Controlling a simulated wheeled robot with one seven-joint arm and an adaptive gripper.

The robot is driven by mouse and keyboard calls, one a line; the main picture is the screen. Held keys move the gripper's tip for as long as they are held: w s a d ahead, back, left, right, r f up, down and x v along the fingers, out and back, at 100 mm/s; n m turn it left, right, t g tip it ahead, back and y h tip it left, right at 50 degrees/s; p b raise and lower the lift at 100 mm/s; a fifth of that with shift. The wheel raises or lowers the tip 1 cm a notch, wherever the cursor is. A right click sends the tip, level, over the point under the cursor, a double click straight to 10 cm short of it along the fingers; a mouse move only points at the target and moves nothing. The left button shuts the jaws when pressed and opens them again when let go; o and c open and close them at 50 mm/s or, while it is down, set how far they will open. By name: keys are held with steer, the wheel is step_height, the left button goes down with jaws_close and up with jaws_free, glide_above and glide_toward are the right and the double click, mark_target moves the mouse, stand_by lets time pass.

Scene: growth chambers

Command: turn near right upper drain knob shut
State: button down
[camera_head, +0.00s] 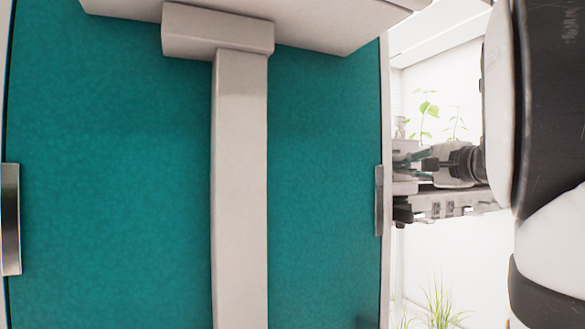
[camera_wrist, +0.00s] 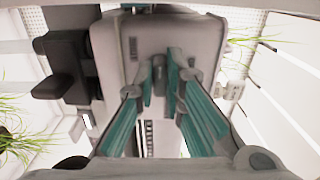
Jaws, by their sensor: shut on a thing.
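In the wrist view, the two teal-padded fingers of my gripper (camera_wrist: 160,78) reach to a pale grey box-like housing. A dark grey drain knob (camera_wrist: 159,72) shows between the fingertips, and the fingers are shut on it. Its far end is partly hidden by the fingers, and I cannot tell its turn angle. In the head view, my gripper (camera_head: 408,163) reaches left from my arm to grey fittings just past the right edge of a teal panel. The knob cannot be made out there.
The large teal panel (camera_head: 110,150) with a pale vertical post (camera_head: 240,180) fills most of the head view. A black block (camera_wrist: 62,87) sticks out left of the housing (camera_wrist: 115,40) in the wrist view. Green plants (camera_head: 438,305) stand at lower right in the head view.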

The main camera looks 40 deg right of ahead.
steer(key=shift+w+r, duration=0.1)
steer(key=c, duration=1.7)
jaws_free()
steer(key=v, duration=1.2)
